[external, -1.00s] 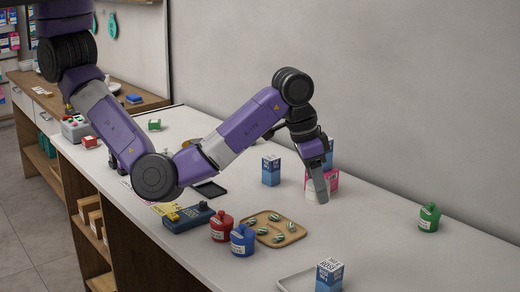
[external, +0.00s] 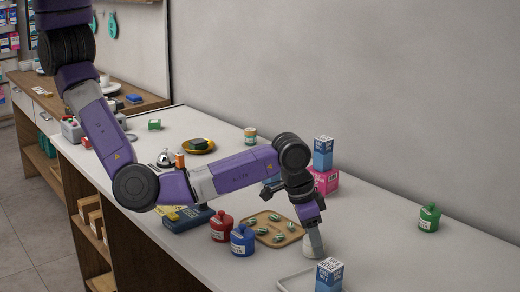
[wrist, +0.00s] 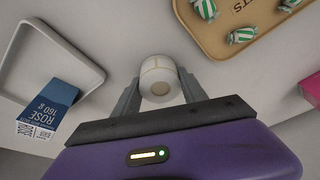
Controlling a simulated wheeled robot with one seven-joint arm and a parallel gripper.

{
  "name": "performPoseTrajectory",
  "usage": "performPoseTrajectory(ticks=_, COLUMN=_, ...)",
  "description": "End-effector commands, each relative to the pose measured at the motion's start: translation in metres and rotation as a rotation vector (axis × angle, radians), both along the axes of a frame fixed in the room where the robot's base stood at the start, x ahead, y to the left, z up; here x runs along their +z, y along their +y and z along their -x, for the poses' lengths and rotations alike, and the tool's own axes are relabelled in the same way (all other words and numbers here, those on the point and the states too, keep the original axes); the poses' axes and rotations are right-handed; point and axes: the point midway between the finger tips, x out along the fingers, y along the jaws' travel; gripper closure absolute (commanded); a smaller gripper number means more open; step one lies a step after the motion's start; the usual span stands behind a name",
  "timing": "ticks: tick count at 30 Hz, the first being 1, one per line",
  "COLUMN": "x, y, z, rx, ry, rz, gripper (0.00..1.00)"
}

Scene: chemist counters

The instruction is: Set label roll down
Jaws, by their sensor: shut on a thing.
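The label roll (wrist: 159,80) is a small white roll with a tan core, seen end-on between my two fingers in the wrist view. My gripper (external: 313,246) is shut on it, low over the counter. In the external view the roll (external: 309,252) shows as a pale shape at the fingertips, partly covered by them. It is at or very near the counter top; I cannot tell whether it touches.
A white tray (wrist: 21,42) with a blue ROSE box (wrist: 57,103) lies beside the roll. A wooden tray of striped sweets (external: 290,238) is on the other side. Blue (external: 243,242) and red (external: 221,229) jars, a pink box (external: 324,182) and a green jar (external: 429,218) stand around. Counter right of the gripper is clear.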

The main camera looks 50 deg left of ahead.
Motion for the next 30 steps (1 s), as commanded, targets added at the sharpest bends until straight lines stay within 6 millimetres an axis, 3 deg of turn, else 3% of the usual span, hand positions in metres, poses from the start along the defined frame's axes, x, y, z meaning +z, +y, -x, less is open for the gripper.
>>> performPoseTrajectory(ticks=10, x=-0.003, y=0.0, z=0.0, rx=-0.001, ry=-0.001, rz=-0.001, gripper=0.92)
performPoseTrajectory(ticks=11, x=-0.003, y=0.0, z=0.0, rx=0.0, ry=-0.001, rz=0.001, gripper=0.48)
performPoseTrajectory(ticks=14, x=-0.003, y=0.0, z=0.0, rx=0.0, ry=-0.001, rz=0.001, gripper=0.29)
performPoseTrajectory(ticks=24, x=-0.001, y=0.0, z=0.0, rx=0.0, ry=0.0, rz=0.001, gripper=0.29)
performPoseTrajectory(ticks=30, x=0.019, y=0.002, z=0.003, rx=0.001, ry=-0.003, rz=0.002, gripper=0.29)
